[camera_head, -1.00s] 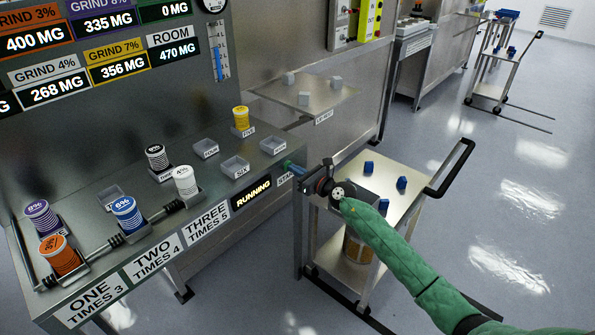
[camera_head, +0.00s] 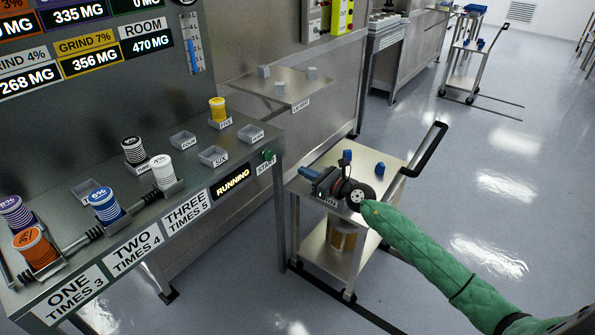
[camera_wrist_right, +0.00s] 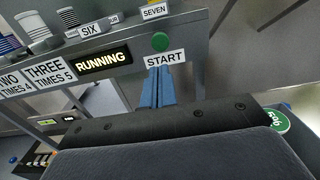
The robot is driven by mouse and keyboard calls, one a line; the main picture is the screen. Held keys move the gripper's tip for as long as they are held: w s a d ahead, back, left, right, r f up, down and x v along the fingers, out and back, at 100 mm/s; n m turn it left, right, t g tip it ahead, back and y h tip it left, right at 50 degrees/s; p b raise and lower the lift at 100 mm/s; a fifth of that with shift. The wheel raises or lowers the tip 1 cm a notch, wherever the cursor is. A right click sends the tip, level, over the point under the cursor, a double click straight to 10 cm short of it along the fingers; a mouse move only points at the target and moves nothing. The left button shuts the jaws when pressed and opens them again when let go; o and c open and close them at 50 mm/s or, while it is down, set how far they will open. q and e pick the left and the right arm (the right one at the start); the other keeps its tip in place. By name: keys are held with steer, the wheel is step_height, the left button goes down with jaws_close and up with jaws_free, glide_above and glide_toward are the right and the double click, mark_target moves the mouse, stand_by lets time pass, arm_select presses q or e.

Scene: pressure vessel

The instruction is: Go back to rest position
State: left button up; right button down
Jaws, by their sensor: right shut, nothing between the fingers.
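My right gripper (camera_head: 306,174) is shut and empty, its blue fingers pointing left over the cart. In the right wrist view its closed fingers (camera_wrist_right: 157,88) show just below the START label (camera_wrist_right: 164,58) and the green start button (camera_wrist_right: 160,42). In the head view the green button (camera_head: 268,155) is on the panel's right end, apart from the fingertips. The display (camera_head: 233,182) reads RUNNING. My green-sleeved right arm reaches in from the lower right. My left gripper is not in view.
A steel cart (camera_head: 374,160) with blue pieces (camera_head: 380,168) stands under my right gripper, its black handle (camera_head: 431,150) at right. The panel holds orange (camera_head: 33,248), blue (camera_head: 105,205), white (camera_head: 163,172) and yellow (camera_head: 217,110) canisters. Open floor lies to the right.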

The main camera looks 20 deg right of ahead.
steer(key=shift+s+d+f, duration=0.1)
steer(key=shift+d+f, duration=0.05)
steer(key=shift+d, duration=0.05)
steer(key=shift+s, duration=0.1)
stand_by(0.4)
